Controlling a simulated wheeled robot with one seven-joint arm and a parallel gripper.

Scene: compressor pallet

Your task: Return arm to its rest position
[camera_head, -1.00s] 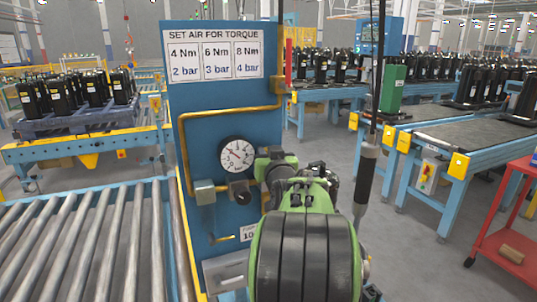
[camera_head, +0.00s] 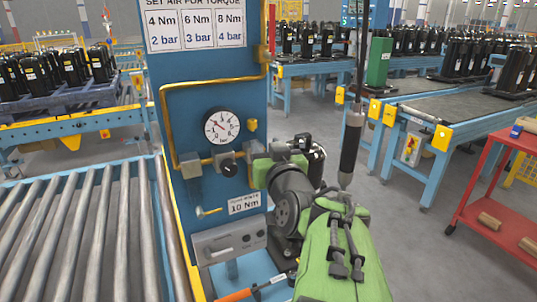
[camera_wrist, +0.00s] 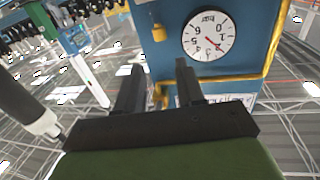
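My gripper is open and empty in the wrist view (camera_wrist: 158,75), its two dark fingers apart. In the head view my green and dark arm is folded in front of the right side of the blue panel (camera_head: 208,80). The gripper end is partly hidden there among the arm links. The round white pressure gauge (camera_head: 222,126) sits on the panel, left of the arm. It also shows upside down in the wrist view (camera_wrist: 208,36), beyond the fingertips. A dark regulator knob (camera_head: 227,168) sits below the gauge, left of the arm and apart from it.
A hanging screwdriver (camera_head: 351,145) is close right of my arm; its grey body also shows in the wrist view (camera_wrist: 25,108). A roller conveyor (camera_head: 75,235) runs on the left. A red cart (camera_head: 505,200) stands at right. Open floor lies between the arm and cart.

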